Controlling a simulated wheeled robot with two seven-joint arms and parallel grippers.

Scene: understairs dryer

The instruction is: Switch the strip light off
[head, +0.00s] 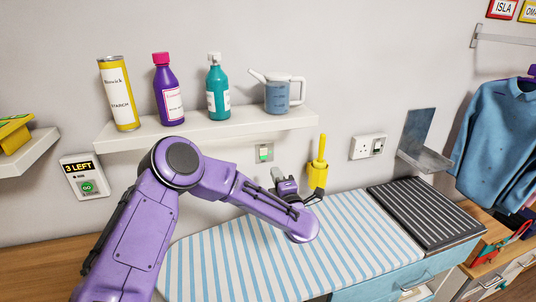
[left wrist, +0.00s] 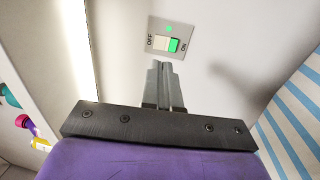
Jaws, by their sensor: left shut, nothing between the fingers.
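The wall switch (head: 264,152) is a small plate on the wall below the shelf. In the left wrist view the switch (left wrist: 162,42) has a rocker between the words OFF and ON. The rocker's half by ON is green, and a small green lamp glows above it. My left gripper (head: 277,175) is just below the switch; its fingers (left wrist: 164,66) are shut and empty, with tips close under the rocker. I cannot tell whether they touch the plate. A bright strip, likely the strip light (left wrist: 80,45), glows at the left of the wrist view. My right gripper is not in view.
A shelf (head: 220,128) with bottles, a can and a jug hangs above my left arm. A yellow holder (head: 317,178) is on the wall right of the gripper. A striped ironing surface (head: 370,245) lies below. A socket (head: 368,147) and metal bracket (head: 425,160) are further right.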

